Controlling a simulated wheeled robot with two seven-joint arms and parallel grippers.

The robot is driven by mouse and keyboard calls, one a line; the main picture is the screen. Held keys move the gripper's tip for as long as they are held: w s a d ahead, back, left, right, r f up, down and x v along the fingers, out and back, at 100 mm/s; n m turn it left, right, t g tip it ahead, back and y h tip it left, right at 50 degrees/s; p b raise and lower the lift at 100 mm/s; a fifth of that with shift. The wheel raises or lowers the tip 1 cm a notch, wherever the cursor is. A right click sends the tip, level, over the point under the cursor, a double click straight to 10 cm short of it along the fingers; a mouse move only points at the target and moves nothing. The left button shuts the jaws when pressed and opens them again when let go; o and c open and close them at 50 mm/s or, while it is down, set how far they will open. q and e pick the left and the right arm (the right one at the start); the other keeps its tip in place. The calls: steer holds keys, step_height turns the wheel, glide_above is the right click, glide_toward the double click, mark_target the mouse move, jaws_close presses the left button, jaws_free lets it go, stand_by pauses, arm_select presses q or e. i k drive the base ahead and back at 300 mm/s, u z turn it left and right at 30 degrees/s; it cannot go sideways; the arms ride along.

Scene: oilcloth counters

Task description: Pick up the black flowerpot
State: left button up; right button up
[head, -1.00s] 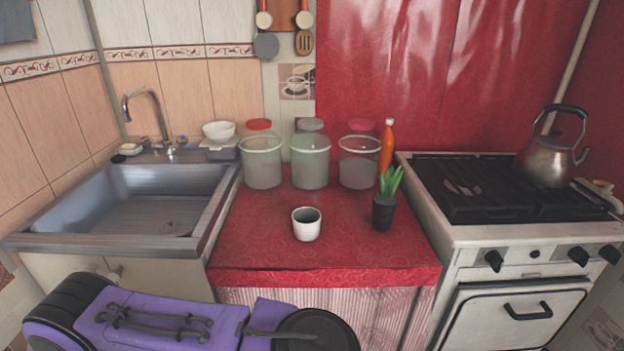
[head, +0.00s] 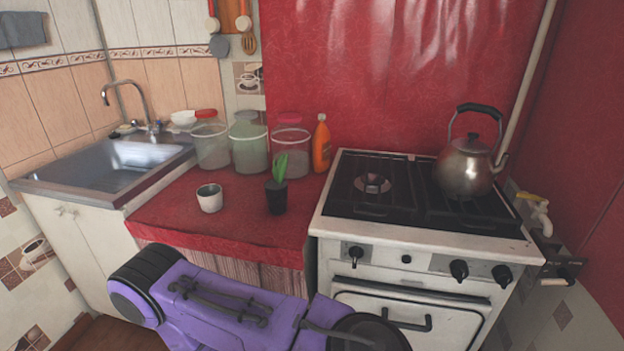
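The black flowerpot (head: 276,198) stands upright on the red oilcloth counter (head: 236,228), near its right side and beside the stove. A green plant (head: 280,168) with pointed leaves grows out of it. A purple arm link of mine crosses the bottom of the head view, in front of the counter and apart from the pot. Neither of my grippers shows in the view.
The stove (head: 420,235) with a kettle (head: 468,165) is right, the sink (head: 105,163) left. The counter's front is clear.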

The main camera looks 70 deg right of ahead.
mark_target(276, 189)
steer(key=k, duration=0.1)
steer(key=z, duration=2.65)
steer(key=i, duration=0.25)
steer(key=u, duration=0.05)
